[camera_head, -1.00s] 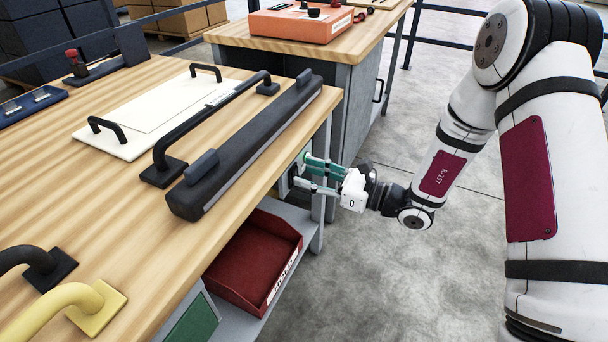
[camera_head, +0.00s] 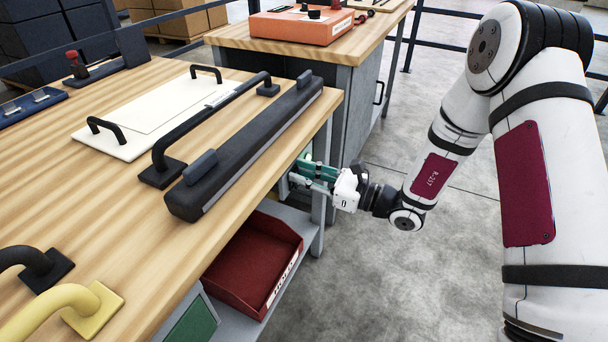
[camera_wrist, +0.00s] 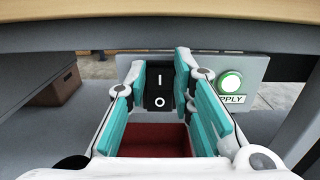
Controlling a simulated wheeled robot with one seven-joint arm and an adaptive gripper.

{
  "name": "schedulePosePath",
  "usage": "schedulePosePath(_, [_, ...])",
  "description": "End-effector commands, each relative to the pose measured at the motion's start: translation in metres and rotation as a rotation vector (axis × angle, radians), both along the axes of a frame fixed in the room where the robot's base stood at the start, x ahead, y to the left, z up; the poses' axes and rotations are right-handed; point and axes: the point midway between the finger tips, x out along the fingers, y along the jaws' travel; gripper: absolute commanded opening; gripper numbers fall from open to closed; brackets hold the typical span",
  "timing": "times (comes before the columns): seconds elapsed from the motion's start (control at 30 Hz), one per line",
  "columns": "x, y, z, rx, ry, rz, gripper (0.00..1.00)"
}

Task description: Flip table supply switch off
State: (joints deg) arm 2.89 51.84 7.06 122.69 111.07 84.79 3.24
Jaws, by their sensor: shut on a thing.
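The supply switch (camera_wrist: 154,101) is a black rocker marked I above and O below, on a grey panel under the table edge. It shows between the teal fingers of my gripper (camera_wrist: 160,76) in the wrist view. My gripper is shut on the switch, one finger on each side. I cannot tell which way the rocker is tilted. A pale green round lamp (camera_wrist: 231,82) sits right of it, above a partly hidden label ending in "PPLY" (camera_wrist: 231,99). In the head view my gripper (camera_head: 302,171) reaches under the table's right edge, and the switch is hidden.
The wooden tabletop (camera_head: 60,190) overhangs the panel. A red bin (camera_head: 250,262) stands on the shelf below, close to my gripper. A dark bar (camera_head: 245,145) lies along the table edge. A second bench (camera_head: 330,58) stands behind. The floor on the right is clear.

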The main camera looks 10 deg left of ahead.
Motion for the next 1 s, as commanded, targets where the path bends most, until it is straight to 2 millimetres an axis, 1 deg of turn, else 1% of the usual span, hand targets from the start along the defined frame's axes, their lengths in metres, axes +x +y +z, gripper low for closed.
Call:
schedulePosePath(0.03, [0.0004, -0.0016, -0.0056, 0.031, -0.007, -0.002, 0.00])
schedulePosePath(0.2, [-0.0005, -0.0046, -0.0121, 0.174, -0.055, -0.004, 0.00])
schedulePosePath(0.4, [-0.0018, -0.0054, -0.0138, 0.324, -0.112, -0.001, 0.00])
schedulePosePath(0.6, [-0.0026, -0.0056, -0.0124, 0.375, -0.133, 0.000, 0.00])
schedulePosePath(0.87, [-0.0028, -0.0057, -0.0119, 0.375, -0.134, 0.001, 0.00])
schedulePosePath(0.9, [-0.0028, -0.0057, -0.0120, 0.375, -0.134, 0.001, 0.27])
schedulePosePath(0.97, [-0.0028, -0.0057, -0.0119, 0.375, -0.134, 0.001, 0.40])
schedulePosePath(1.0, [-0.0027, -0.0057, -0.0118, 0.375, -0.134, 0.000, 0.42])
